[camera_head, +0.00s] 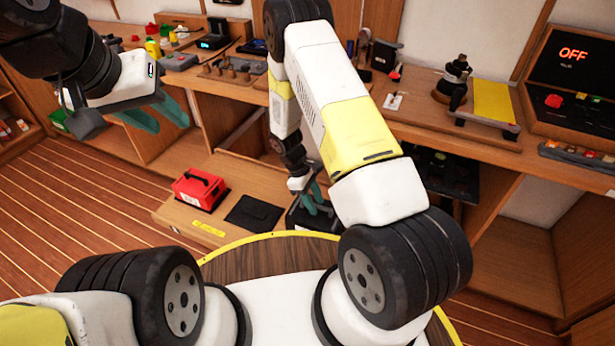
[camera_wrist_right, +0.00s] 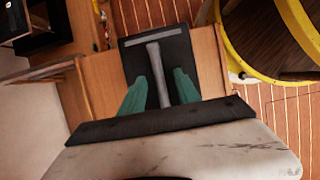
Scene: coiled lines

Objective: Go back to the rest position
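My left gripper (camera_head: 170,118) hangs in the air at the upper left of the head view. Its two teal fingers are apart and nothing shows between them. My right gripper (camera_head: 318,202) points down over the low wooden bench, partly hidden by its own arm. In the right wrist view its teal fingers (camera_wrist_right: 165,75) are apart, one on each side of a grey bar-shaped thing (camera_wrist_right: 154,60). I cannot tell whether the fingers touch the bar.
A red case (camera_head: 199,190) and a bare black mat (camera_head: 254,214) are on the low bench (camera_head: 172,212). A yellow-rimmed round base (camera_head: 262,239) is close by. Striped floor at left is clear.

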